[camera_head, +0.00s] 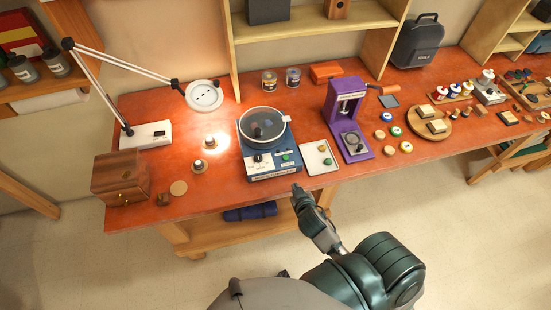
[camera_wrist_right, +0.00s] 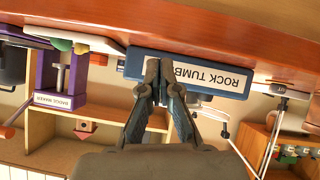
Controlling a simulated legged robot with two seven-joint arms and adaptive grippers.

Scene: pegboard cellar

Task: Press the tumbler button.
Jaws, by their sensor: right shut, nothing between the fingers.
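The rock tumbler (camera_head: 270,171) is a blue box with a round, clear-lidded drum on top, near the front edge of the red-brown bench. Its sloping front panel has a dark knob (camera_head: 258,157) on the left and a green button (camera_head: 285,157) on the right. My right gripper (camera_head: 296,188) is shut and empty, in front of the tumbler's right front corner and apart from the green button. In the right wrist view, which is upside down, my right fingertips (camera_wrist_right: 160,66) overlap the tumbler's labelled blue front (camera_wrist_right: 215,78); the button is not visible there. My left gripper is out of view.
A white tray (camera_head: 311,148) with small coloured pieces lies right of the tumbler, then a purple badge maker (camera_head: 362,155). Bench space before the tumbler is narrow.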

